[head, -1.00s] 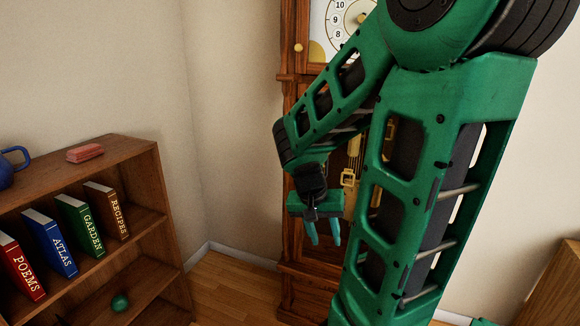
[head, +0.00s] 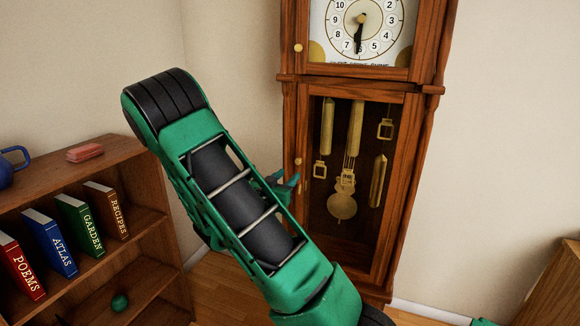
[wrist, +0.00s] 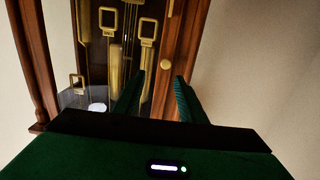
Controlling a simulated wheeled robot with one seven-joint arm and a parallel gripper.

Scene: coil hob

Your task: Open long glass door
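The long glass door (head: 391,160) is the lower front of a tall wooden clock and looks shut. Brass weights and a pendulum (head: 342,205) show behind its glass. Its small brass knob (head: 298,161) is on the left edge of the door. My gripper (head: 290,181) is close to the door's left edge, a little below the knob, partly hidden by my arm. In the wrist view my gripper (wrist: 161,75) has its two fingers apart with nothing between them.
The clock's upper door has its own knob (head: 298,47) beside the dial (head: 360,28). A bookshelf (head: 152,170) with several books stands at the left. A wooden piece of furniture (head: 555,290) is at the lower right. The wall right of the clock is clear.

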